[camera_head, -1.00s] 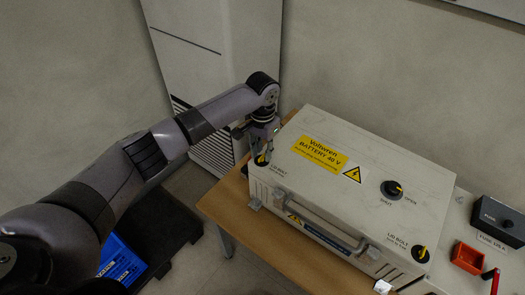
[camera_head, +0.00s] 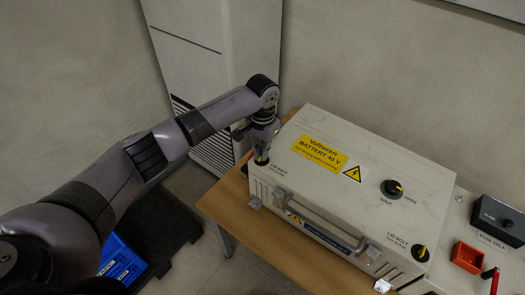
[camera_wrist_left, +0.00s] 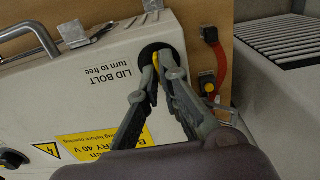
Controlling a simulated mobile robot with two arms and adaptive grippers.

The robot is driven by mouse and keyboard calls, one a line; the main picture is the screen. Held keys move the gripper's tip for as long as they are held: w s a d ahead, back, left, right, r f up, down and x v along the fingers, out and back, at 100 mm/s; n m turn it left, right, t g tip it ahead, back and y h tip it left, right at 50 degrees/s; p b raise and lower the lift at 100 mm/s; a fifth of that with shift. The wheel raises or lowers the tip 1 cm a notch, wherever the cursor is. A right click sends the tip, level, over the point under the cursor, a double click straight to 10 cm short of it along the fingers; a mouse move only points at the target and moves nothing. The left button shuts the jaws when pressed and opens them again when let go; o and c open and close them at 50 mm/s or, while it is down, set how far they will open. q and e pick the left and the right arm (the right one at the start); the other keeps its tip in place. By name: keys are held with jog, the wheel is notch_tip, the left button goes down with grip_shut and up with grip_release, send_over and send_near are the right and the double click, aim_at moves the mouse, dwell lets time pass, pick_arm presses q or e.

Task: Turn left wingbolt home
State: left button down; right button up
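The left wingbolt is a black round knob with a yellow wing at the near left corner of the pale battery box (camera_head: 400,170). In the head view my left gripper (camera_head: 261,157) points down over it and hides most of it. In the left wrist view the left wingbolt (camera_wrist_left: 156,61) shows between the fingertips of my left gripper (camera_wrist_left: 160,75). The fingers are close on both sides of the yellow wing and appear shut on it. "LID BOLT turn to free" is printed beside it. The right wingbolt (camera_head: 420,253) is at the near right corner. My right gripper is out of view.
The lid carries a black rotary knob (camera_head: 392,190) and a yellow warning label (camera_head: 320,153). A handle (camera_head: 320,222) runs along the front. A red cable (camera_wrist_left: 221,65) lies beside the box.

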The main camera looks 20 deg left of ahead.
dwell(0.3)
pick_arm(q)
jog(key=shift+r+m+p, duration=0.2)
jog(key=shift+m+p, duration=0.8)
jog(key=shift+p, duration=0.05)
jog(key=shift+m+p, duration=0.65)
jog(key=shift+m, duration=0.25)
jog(key=m+p, duration=0.2)
jog(key=m, duration=0.2)
jog(key=shift+s+d+f+m, duration=0.1)
jog(key=shift+m, duration=0.2)
jog(key=m, duration=0.4)
jog(key=shift+p, duration=0.4)
jog(key=m, duration=0.5)
jog(key=shift+s, duration=0.1)
jog(key=shift+m, duration=0.3)
